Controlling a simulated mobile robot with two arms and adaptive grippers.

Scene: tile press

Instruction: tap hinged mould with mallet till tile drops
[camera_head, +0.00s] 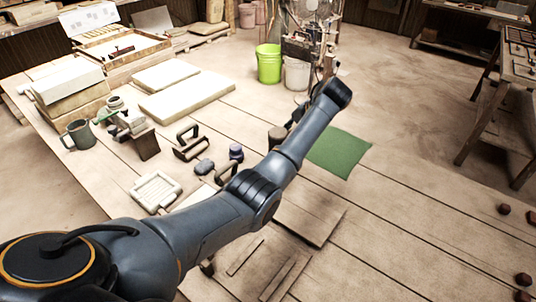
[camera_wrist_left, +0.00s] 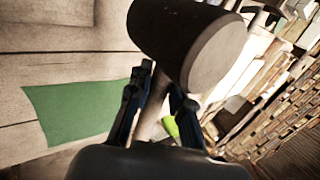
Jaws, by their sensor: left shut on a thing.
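In the left wrist view, the mallet (camera_wrist_left: 188,45) has a dark cylindrical head with a paler end face. Its light handle runs down between the fingers of my left gripper (camera_wrist_left: 160,90), which is shut on it. In the head view, my arm reaches across the table and mostly hides the gripper (camera_head: 297,115). A brown, cylinder-like piece beside it looks like the mallet head (camera_head: 277,136). A pale ribbed square frame (camera_head: 157,190) lies on the table left of my arm. I cannot tell whether it is the hinged mould. No loose tile is clearly visible. My right gripper is out of view.
A green mat (camera_head: 339,153) lies on the table beyond my forearm. A flat brown board (camera_head: 312,218) lies nearer. A mug (camera_head: 78,134), hand tools and pale slabs (camera_head: 187,95) crowd the left side. A green bucket (camera_head: 269,64) stands behind. The table's right side is mostly clear.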

